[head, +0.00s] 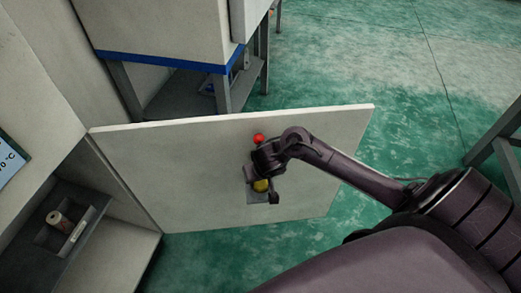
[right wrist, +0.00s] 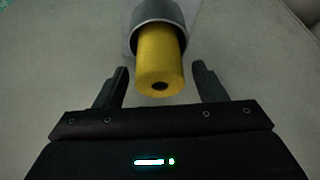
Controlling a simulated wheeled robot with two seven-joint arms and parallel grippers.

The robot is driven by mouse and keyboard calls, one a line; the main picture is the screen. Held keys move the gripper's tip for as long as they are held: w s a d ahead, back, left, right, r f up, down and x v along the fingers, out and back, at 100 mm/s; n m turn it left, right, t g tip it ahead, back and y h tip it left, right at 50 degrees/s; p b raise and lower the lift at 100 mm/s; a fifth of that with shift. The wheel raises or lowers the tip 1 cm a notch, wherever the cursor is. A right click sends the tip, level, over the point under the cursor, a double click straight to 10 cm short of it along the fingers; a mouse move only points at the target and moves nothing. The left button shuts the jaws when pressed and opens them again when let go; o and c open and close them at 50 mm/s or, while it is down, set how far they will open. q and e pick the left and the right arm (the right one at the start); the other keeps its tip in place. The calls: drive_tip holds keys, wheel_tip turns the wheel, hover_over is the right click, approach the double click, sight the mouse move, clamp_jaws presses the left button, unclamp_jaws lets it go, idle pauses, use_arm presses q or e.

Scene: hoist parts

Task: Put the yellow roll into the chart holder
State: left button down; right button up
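The yellow roll (right wrist: 160,62) sits inside a grey round holder (right wrist: 152,12), likely the chart holder, with its near end sticking out toward my right gripper (right wrist: 160,70). The right gripper is open, one finger on each side of the roll's end, with gaps visible on both sides. The left gripper is not in view.
The pale door panel (head: 190,160) stands swung out from the cabinet. A red ball (head: 258,138) shows just above the holder. A dark compartment (head: 50,235) at lower left holds a small pale roll (head: 57,218). Green floor (head: 330,60) lies open beyond.

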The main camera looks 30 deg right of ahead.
drive_tip(key=shift+r, duration=0.55)
drive_tip(key=p+v, duration=0.2)
drive_tip(key=shift+r, duration=0.35)
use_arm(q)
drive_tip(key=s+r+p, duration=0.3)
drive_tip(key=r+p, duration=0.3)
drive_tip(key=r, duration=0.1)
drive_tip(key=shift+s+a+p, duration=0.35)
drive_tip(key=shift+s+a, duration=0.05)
use_arm(e)
drive_tip(key=v, duration=0.9)
drive_tip(key=shift+s, duration=0.3)
drive_tip(key=shift+a+r, duration=0.1)
